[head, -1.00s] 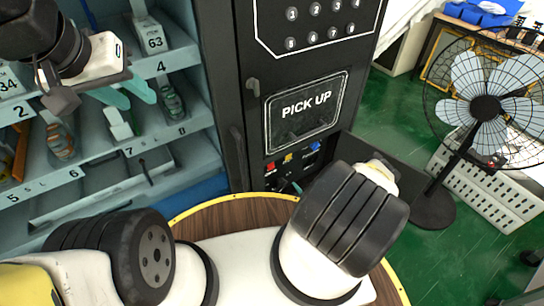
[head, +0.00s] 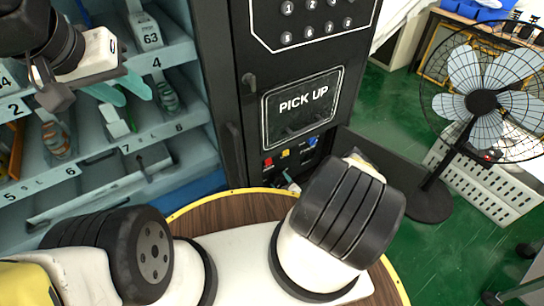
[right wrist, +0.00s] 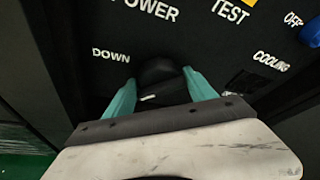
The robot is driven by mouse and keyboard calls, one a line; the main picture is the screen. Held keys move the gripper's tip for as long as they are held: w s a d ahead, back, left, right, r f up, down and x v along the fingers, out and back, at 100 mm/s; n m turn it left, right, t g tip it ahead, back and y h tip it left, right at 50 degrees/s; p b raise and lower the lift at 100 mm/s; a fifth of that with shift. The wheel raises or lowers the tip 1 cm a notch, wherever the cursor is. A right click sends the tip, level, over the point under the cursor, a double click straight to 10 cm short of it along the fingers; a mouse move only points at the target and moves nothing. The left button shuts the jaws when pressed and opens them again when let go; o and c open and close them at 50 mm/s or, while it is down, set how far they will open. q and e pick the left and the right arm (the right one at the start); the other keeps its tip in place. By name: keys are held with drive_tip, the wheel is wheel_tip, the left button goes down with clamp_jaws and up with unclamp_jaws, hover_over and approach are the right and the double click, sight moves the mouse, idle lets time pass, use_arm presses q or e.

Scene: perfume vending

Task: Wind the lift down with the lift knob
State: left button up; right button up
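The lift knob (right wrist: 160,82) is black with a short white mark, beside the DOWN label in the right wrist view. In the head view, my dark right forearm hides most of that gripper and the knob; only a bit of teal shows by the panel. My left gripper (head: 121,90) is open and empty, in front of the shelves at upper left.
The black vending cabinet (head: 250,60) has a PICK UP window (head: 302,104) above the control panel. An open dark flap (head: 385,165) is right of the panel. Numbered shelves (head: 100,170) stand left. A fan (head: 481,102) stands at right on green floor.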

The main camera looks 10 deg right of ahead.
drive_tip(key=c, duration=0.5)
drive_tip(key=shift+a+f, duration=0.1)
drive_tip(key=shift+a, duration=0.1)
drive_tip(key=shift+n, duration=0.4)
drive_tip(key=shift+d+t+h, duration=0.15)
drive_tip(key=shift+t+h, duration=0.15)
drive_tip(key=o, duration=1.4)
drive_tip(key=shift+c, duration=0.2)
drive_tip(key=shift+s, duration=0.1)
drive_tip(key=v, duration=0.7)
drive_tip(key=shift+s+r, duration=0.25)
drive_tip(key=shift+s, duration=0.05)
